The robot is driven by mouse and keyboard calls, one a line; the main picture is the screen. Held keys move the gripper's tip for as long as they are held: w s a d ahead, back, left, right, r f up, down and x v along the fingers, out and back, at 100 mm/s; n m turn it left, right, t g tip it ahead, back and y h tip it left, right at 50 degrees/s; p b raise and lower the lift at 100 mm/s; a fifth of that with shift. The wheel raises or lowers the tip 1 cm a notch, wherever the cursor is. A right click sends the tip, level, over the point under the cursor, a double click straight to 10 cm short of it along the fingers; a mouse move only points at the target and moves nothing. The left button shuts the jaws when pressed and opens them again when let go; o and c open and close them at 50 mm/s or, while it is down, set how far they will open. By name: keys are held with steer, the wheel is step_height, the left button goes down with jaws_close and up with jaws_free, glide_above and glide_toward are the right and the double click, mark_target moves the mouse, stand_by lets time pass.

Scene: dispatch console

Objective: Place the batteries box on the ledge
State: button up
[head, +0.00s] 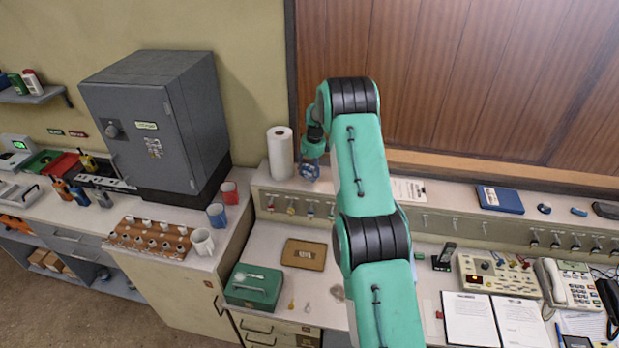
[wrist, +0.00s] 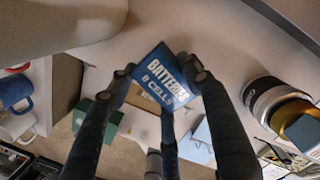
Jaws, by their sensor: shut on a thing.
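The batteries box (wrist: 160,78) is a small blue box with white lettering, "BATTERIES 8 CELLS", in the wrist view. My gripper (wrist: 155,82) is shut on it, one finger at each side. In the head view my gripper (head: 311,163) points down at the back, with the blue box (head: 309,173) at its tips, just right of the paper towel roll. The ledge (head: 452,190) is the pale raised shelf along the back wall, with hooks on its front. The box is over or at the ledge's left part; I cannot tell whether it touches.
The paper towel roll (head: 280,153) stands close left of the box. My arm hides the ledge's middle. Farther right on the ledge lie a paper sheet (head: 408,190) and a blue binder (head: 499,200). Below are a green box (head: 254,287) and a brown folder (head: 304,254).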

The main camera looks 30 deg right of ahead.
mark_target(309, 177)
steer(key=shift+f+p, duration=0.3)
steer(key=shift+f, duration=1.25)
steer(key=shift+f, duration=0.15)
steer(key=o, duration=1.3)
steer(key=shift+r, duration=0.25)
steer(key=shift+s+d+r+b, duration=0.1)
steer(key=shift+s+r+b, duration=0.2)
steer(key=shift+r, duration=1.65)
steer(key=shift+s+d+r+b, duration=0.15)
steer(key=shift+r+b, duration=0.1)
steer(key=shift+r, duration=1.75)
steer(key=shift+s+r+b, duration=0.25)
steer(key=shift+r+b, duration=0.05)
steer(key=shift+r, duration=1.65)
